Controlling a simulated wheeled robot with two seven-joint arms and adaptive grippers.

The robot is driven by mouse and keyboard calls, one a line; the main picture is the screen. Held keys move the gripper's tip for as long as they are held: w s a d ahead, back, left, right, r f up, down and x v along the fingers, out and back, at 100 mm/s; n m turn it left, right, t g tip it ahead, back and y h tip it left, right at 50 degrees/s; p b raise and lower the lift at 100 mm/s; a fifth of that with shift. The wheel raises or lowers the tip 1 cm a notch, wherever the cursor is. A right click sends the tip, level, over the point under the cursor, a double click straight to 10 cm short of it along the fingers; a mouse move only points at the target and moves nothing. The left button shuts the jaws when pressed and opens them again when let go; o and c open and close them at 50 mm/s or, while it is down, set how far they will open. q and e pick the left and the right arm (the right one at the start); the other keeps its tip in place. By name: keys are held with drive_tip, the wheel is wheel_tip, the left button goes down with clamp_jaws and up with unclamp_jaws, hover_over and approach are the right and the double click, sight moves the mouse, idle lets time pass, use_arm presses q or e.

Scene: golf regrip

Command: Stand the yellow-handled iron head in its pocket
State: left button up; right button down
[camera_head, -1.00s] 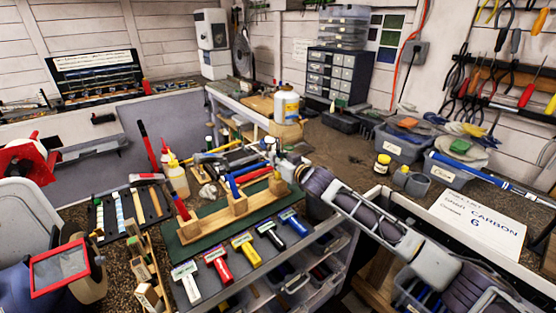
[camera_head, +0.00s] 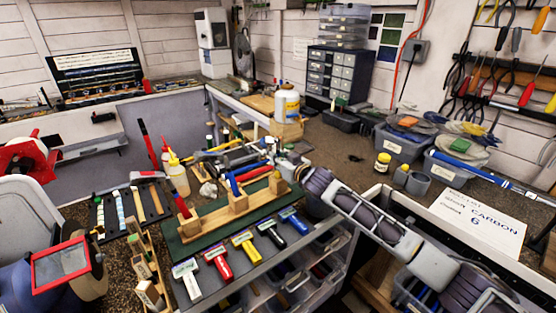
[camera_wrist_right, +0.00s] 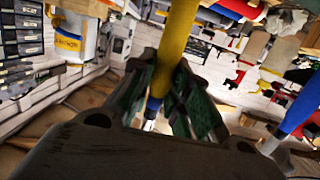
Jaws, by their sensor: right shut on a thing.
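My right gripper (camera_wrist_right: 172,96) is shut on a yellow handle (camera_wrist_right: 178,38) in the right wrist view. A blue section with a pale tip shows below the fingers; I cannot tell whether it belongs to the same piece. In the head view the right gripper (camera_head: 287,167) is small, at the far right end of the wooden rack (camera_head: 238,203), and its grip is hard to make out. A yellow T-shaped piece (camera_head: 246,246) lies in the front row between red and black ones. I cannot make out which pocket is meant. My left gripper is not in view.
Several coloured handles lie on or near the rack, including a red one (camera_head: 183,207). A yellow-tipped bottle (camera_head: 178,176) stands behind it. A white bottle (camera_head: 286,105) stands on the back bench. A box marked CARBON (camera_head: 478,222) lies at right. Clear drawers sit below the front row.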

drive_tip(key=shift+f, duration=0.55)
drive_tip(key=c, duration=1.3)
unclamp_jaws()
drive_tip(key=shift+s+f, duration=0.1)
drive_tip(key=shift+f, duration=0.1)
drive_tip(key=shift+s+d, duration=0.15)
drive_tip(key=shift+d, duration=0.05)
drive_tip(key=shift+r+v, duration=0.25)
drive_tip(key=shift+v, duration=1.7)
drive_tip(key=shift+r+v, duration=0.3)
drive_tip(key=shift+v, duration=1.6)
drive_tip(key=shift+r+v, duration=0.25)
drive_tip(key=shift+v, duration=1.7)
drive_tip(key=shift+a, duration=0.15)
drive_tip(key=shift+s, duration=0.2)
